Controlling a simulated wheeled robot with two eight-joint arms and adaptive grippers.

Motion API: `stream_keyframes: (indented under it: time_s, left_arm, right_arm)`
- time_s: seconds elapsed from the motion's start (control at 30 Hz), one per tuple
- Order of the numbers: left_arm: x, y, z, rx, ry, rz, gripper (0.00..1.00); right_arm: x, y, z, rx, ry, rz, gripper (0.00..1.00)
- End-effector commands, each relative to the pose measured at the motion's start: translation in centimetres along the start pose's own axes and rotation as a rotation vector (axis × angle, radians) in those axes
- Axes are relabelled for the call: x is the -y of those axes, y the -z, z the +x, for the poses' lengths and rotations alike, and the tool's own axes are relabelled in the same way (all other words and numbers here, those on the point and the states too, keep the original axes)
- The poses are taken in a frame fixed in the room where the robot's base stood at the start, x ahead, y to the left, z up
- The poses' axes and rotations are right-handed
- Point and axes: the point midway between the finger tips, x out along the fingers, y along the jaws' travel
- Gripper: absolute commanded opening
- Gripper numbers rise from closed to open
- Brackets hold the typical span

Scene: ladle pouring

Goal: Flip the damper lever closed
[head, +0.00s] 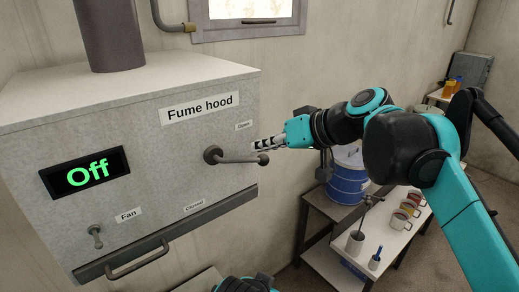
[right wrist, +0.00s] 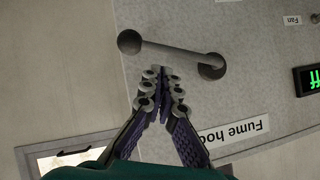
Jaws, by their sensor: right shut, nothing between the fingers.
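The damper lever (head: 238,158) is a dark grey bar on the front of the fume hood (head: 150,125). My right gripper (head: 258,146) is shut and empty, just above the knob end. In the right wrist view its fingertips (right wrist: 160,80) are close beside the lever bar (right wrist: 170,53); I cannot tell whether they touch. My left gripper does not show.
A fan switch (head: 96,237), a display reading "Off" (head: 85,173) and a handle bar (head: 137,259) are on the hood front. Below right stand a blue drum (head: 347,184) and a white table (head: 385,245) with several mugs. Part of my arm shows at the bottom edge.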

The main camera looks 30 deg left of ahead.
Motion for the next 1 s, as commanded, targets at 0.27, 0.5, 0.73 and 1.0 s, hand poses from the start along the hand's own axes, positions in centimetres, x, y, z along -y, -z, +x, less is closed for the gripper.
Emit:
stream_keyframes:
  time_s: [0.27,0.5,0.73,1.0]
  left_arm:
    - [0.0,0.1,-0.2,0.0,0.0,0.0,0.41]
    - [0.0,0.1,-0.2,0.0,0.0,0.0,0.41]
    - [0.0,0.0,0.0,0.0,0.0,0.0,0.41]
    - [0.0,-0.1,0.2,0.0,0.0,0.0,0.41]
  right_arm:
    - [0.0,-1.1,1.1,0.0,0.0,0.001,0.0]
    - [0.0,-1.2,1.1,0.0,0.0,0.001,0.0]
    - [-0.1,-1.4,1.2,0.0,0.011,0.018,0.0]
    - [-0.3,-1.7,1.4,0.0,0.038,0.058,0.0]
